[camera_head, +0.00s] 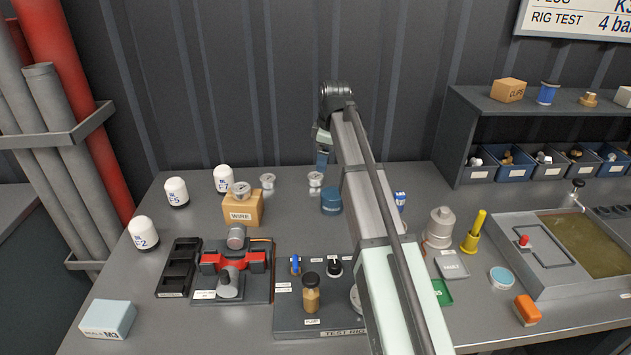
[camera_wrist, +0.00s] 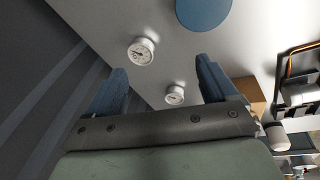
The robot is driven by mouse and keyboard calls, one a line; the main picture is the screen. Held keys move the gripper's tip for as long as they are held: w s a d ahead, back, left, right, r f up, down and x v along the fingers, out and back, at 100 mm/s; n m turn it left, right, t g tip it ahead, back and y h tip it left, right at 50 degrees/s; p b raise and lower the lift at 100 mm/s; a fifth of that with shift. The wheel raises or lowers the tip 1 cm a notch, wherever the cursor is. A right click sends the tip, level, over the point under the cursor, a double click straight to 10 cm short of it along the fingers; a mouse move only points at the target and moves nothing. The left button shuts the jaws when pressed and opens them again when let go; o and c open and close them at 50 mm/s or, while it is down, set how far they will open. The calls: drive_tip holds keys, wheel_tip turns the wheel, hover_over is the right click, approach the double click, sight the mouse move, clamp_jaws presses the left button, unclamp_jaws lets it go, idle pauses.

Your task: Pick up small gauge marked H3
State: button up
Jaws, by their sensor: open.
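Small white-faced round gauges show in the head view. One gauge (camera_head: 315,179) stands at the back of the bench, just below my gripper (camera_head: 322,158). A second gauge (camera_head: 267,181) is to its left, and a third gauge (camera_head: 241,189) sits on top of the brown box. No H3 mark is readable on any of them. In the wrist view my gripper (camera_wrist: 161,70) is open and empty, with blue fingers spread. The nearer gauge (camera_wrist: 142,50) and a farther, smaller gauge (camera_wrist: 175,95) show between the fingers, apart from them.
A blue round container (camera_head: 331,201) stands close to the nearest gauge. The brown box (camera_head: 240,215) is to the left, with several white-capped bottles (camera_head: 177,192) beyond it. A dark corrugated wall (camera_head: 250,90) rises right behind the bench. A red clamp fixture (camera_head: 235,262) is in front.

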drive_tip(key=w+m, duration=0.1)
drive_tip(key=m, duration=0.3)
drive_tip(key=m+t, duration=0.2)
drive_tip(key=m, duration=0.5)
approach(316, 176)
drive_tip(key=x, duration=0.2)
drive_tip(key=shift+x, duration=3.2)
drive_tip(key=shift+s, duration=0.1)
drive_tip(key=c, duration=1.2)
